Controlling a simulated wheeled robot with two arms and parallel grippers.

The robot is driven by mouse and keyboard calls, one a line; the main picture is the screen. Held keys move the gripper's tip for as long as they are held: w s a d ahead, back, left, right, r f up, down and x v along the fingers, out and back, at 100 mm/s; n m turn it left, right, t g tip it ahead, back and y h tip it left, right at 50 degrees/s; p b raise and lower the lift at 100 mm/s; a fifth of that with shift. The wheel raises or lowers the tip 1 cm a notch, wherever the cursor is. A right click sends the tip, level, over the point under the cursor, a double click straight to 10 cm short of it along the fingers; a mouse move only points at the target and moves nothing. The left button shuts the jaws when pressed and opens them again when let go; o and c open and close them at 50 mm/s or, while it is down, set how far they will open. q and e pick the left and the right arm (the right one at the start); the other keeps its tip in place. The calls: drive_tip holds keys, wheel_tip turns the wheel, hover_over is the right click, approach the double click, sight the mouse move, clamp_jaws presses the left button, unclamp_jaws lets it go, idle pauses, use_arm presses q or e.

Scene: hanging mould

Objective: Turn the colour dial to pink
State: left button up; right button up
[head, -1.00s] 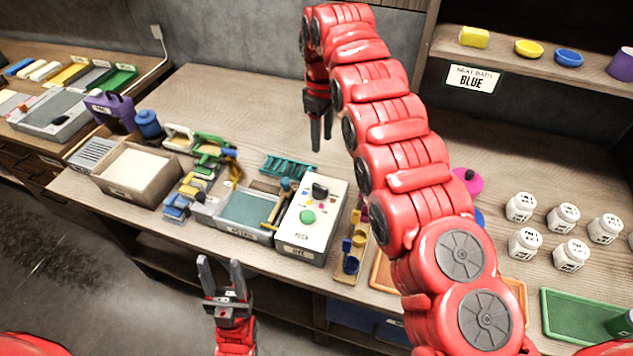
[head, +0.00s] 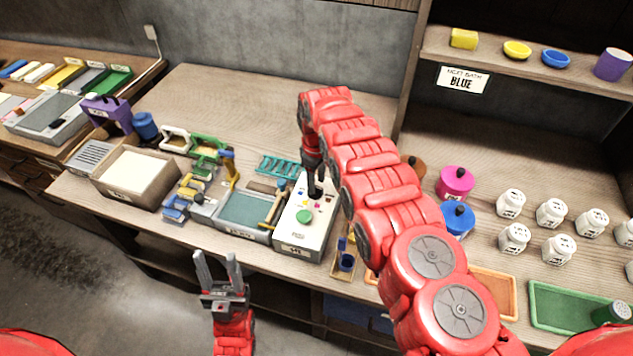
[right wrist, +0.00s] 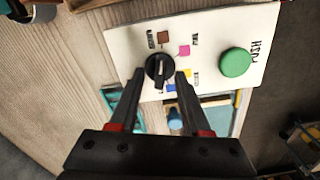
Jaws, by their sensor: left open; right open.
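The colour dial (right wrist: 159,68) is a black knob on a white box (head: 319,233) with a green push button (head: 304,216). Brown (right wrist: 162,36), pink (right wrist: 184,50), yellow (right wrist: 188,73) and blue marks lie beside the dial. A pale pointer line shows on the knob, but I cannot tell surely which mark it faces. My right gripper (right wrist: 160,78) is open, with its fingertips at either side of the knob; contact cannot be told. In the head view this gripper (head: 315,188) points down over the dial and partly hides it. My left gripper (head: 217,258) is open and empty in front of the table.
A tray with a teal surface (head: 243,208) adjoins the box at left, and a teal rack (head: 279,165) lies behind. Pink (head: 456,181) and blue lidded pots and several white jars stand at right.

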drive_tip(key=shift+f, duration=0.95)
clamp_jaws()
